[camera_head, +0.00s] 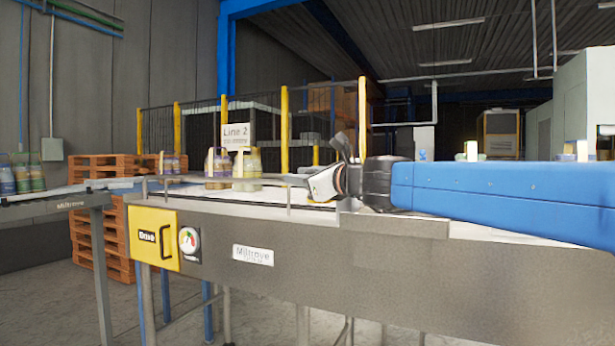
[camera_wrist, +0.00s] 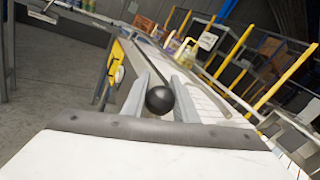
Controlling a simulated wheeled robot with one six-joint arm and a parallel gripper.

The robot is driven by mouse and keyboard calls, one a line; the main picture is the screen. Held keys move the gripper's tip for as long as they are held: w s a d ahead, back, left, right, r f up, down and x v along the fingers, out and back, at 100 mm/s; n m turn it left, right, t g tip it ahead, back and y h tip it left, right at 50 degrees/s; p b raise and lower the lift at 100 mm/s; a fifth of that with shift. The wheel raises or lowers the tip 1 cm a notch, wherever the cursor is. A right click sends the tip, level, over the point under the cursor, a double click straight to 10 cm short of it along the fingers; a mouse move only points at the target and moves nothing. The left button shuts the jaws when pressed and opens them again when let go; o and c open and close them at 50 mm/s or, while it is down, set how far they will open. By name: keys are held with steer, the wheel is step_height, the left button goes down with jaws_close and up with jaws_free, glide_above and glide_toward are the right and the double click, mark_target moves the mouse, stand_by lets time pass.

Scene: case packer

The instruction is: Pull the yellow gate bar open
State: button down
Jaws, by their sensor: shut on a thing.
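My gripper (camera_wrist: 162,88) is closed around a round black knob (camera_wrist: 160,100), with a grey finger on each side of it in the wrist view. In the head view my gripper (camera_head: 296,181) reaches left, low over the conveyor top, at the end of my blue arm. The knob cannot be made out there. I cannot make out a yellow bar joined to the knob; whatever lies behind the knob is hidden by it and the fingers.
The conveyor (camera_head: 330,265) has a yellow drive panel (camera_head: 153,238) and a dial (camera_head: 189,240) on its front. Bottles (camera_head: 246,168) stand on its belt near a Line 2 sign (camera_head: 237,132). A fence with yellow posts (camera_head: 284,130) stands behind. Pallets (camera_head: 92,225) are stacked left.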

steer(key=shift+s+a, duration=0.3)
steer(key=shift+s, duration=0.55)
steer(key=shift+s+a, duration=0.3)
steer(key=shift+s, duration=0.5)
steer(key=c, duration=1.4)
jaws_free()
steer(key=v, duration=1.7)
steer(key=shift+d, duration=0.2)
steer(key=shift+s+f, duration=0.1)
